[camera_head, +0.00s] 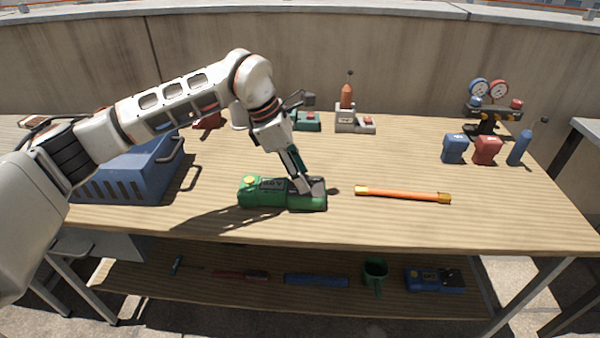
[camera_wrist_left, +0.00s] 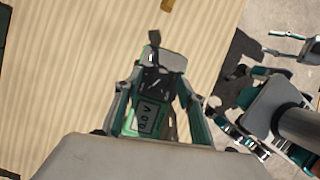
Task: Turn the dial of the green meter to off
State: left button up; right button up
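The green meter (camera_head: 259,199) lies flat near the front edge of the table, with a yellow button, a display and a grey-black right end. My left gripper (camera_head: 303,186) points down onto that right end and covers the dial. In the left wrist view, its fingers (camera_wrist_left: 161,72) reach forward on both sides of the meter (camera_wrist_left: 132,122), whose display shows. I cannot tell whether the fingers touch the dial or grip it, and the dial's setting is hidden. A teal-and-grey gripper at the right of the wrist view looks like my right gripper (camera_wrist_left: 262,98); its finger opening is unclear.
An orange rod (camera_head: 403,194) lies right of the meter. A blue crate (camera_head: 125,175) stands left. Behind are a teal device (camera_head: 307,121) and a grey device with an orange top (camera_head: 346,122). Gauges (camera_head: 488,90), small blocks and a blue bottle (camera_head: 520,148) stand right. A lower shelf holds more items.

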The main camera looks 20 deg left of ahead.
pick_arm(q)
jog(key=c, duration=1.1)
jog(key=shift+c, duration=0.2)
